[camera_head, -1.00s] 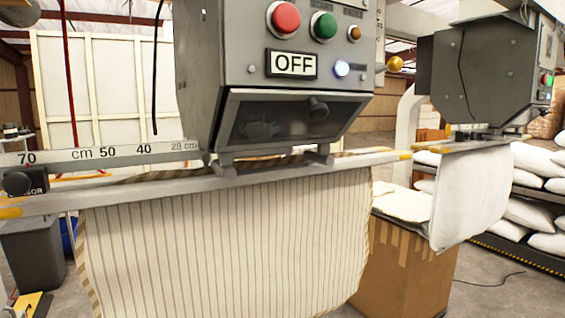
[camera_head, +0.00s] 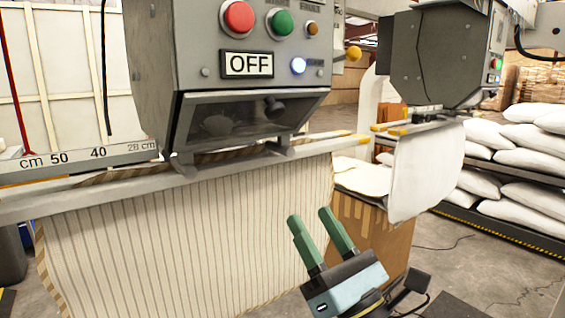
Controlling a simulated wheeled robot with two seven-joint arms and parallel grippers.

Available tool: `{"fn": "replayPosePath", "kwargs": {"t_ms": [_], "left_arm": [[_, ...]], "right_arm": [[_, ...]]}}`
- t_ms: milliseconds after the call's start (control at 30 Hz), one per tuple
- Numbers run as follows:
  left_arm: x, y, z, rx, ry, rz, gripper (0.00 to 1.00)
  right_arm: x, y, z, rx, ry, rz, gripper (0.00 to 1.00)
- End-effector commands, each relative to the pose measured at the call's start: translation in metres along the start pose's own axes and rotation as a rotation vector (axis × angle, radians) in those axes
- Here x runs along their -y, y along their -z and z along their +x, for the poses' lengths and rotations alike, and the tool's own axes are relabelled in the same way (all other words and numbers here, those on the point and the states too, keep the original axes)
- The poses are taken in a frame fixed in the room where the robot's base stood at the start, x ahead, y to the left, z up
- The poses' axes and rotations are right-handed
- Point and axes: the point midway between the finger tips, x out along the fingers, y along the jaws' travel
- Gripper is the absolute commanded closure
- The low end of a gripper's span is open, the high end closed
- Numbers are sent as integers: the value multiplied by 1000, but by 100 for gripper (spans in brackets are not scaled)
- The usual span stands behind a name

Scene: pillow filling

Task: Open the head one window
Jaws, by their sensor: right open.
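The near filling head (camera_head: 155,55) is a grey box with red, green and orange buttons and a sign reading OFF (camera_head: 247,65). Its dark, sloped window (camera_head: 235,120) sits below the sign and looks closed, with a dark knob at its upper right. My right gripper (camera_head: 311,225) is in the lower middle, its two green fingers apart and pointing up toward the head. It is empty, below and to the right of the window, apart from it. My left gripper is not in view.
A striped pillow cover (camera_head: 190,235) hangs from the rail (camera_head: 60,203) under the head. A cardboard box (camera_head: 372,235) stands behind my gripper. A second head (camera_head: 437,60) with a white cover (camera_head: 425,175) is at right, before shelves of white pillows (camera_head: 495,160).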

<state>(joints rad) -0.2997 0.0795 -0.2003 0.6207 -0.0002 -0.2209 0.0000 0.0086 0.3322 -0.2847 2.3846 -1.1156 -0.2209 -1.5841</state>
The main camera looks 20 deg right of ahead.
Motion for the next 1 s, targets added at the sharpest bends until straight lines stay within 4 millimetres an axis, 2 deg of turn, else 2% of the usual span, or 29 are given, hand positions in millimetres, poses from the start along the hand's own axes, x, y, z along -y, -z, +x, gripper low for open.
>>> {"fn": "replayPosePath", "kwargs": {"t_ms": [33, 100, 200, 367, 600, 800, 1000], "left_arm": [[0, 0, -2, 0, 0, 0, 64], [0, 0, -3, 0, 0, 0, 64], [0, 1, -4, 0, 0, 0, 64], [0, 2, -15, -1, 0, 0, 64], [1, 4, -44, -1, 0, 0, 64], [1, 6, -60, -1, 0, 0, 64], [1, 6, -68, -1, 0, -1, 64]], "right_arm": [[-11, -24, 2, 50, -26, -59, 52], [-20, -44, 2, 94, -45, -118, 52], [-26, -58, 4, 126, -56, -159, 52], [-29, -63, 20, 131, -58, -164, 52], [-32, -71, 71, 132, -57, -162, 52], [-34, -74, 108, 130, -57, -160, 52], [-35, -74, 129, 128, -56, -160, 52]]}}
